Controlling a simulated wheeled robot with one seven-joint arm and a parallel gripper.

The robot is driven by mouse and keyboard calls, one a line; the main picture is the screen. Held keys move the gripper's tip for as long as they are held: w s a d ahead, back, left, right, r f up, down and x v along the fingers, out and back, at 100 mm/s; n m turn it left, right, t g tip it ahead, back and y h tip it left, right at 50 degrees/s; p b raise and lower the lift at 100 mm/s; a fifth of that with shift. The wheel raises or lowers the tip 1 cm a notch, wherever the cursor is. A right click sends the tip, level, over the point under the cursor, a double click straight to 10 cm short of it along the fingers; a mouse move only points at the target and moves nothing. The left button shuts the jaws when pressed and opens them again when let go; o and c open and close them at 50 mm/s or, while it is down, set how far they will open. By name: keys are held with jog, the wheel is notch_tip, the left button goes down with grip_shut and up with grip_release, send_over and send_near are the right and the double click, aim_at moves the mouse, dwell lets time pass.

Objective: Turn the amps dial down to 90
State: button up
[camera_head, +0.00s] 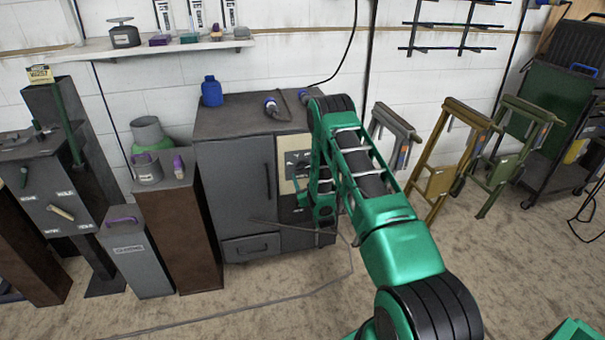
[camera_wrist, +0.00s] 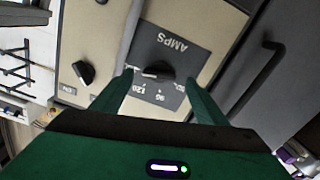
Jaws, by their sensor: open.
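The amps dial (camera_wrist: 157,70) is a black knob on a dark plate marked AMPS, seen upside down in the wrist view. The numbers 90 and 120 show below the knob in that view; other markings are hard to read. A pale mark shows at the knob's left side, but I cannot tell the exact setting. My gripper (camera_wrist: 158,80) is open, with one green finger on each side of the knob. I cannot tell whether either finger touches it. In the head view my arm partly covers the beige panel (camera_head: 287,172) on the grey cabinet, and the dial is hidden.
A second black knob (camera_wrist: 84,73) sits on the beige panel beside the plate. A dark door handle (camera_wrist: 262,78) stands out on the cabinet's other side. The grey cabinet (camera_head: 228,185) has a drawer below. Folding stands (camera_head: 440,185) stand to the right, and a cable lies on the floor.

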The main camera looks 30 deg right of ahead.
aim_at(303, 167)
jog(key=shift+x, duration=1.95)
jog(key=shift+c, duration=0.3)
jog(key=c, duration=1)
